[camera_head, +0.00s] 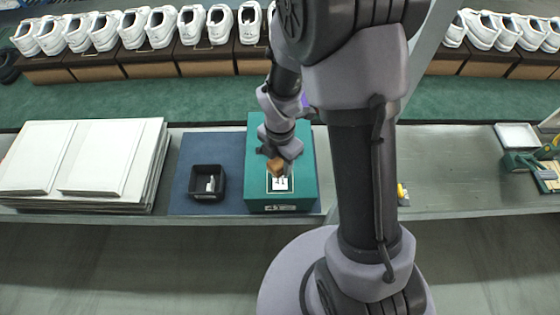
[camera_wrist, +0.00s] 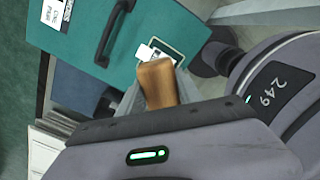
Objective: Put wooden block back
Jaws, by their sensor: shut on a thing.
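The wooden block (camera_head: 276,166) is a small brown piece at the end of my gripper (camera_head: 278,160). It shows larger in the wrist view (camera_wrist: 157,84), standing out past the gripper's dark edge. My gripper is shut on the block and is over the teal box (camera_head: 256,193) in the head view. A white label with dark print (camera_head: 279,184) lies on the box top just in front of the block. I cannot tell whether the block touches the box. The fingertips are mostly hidden in the wrist view.
A small black tray (camera_head: 207,169) with a pale item inside sits on a dark blue mat (camera_head: 180,202) left of the box. Stacked white boards (camera_head: 150,165) lie farther left. White shoes line the back.

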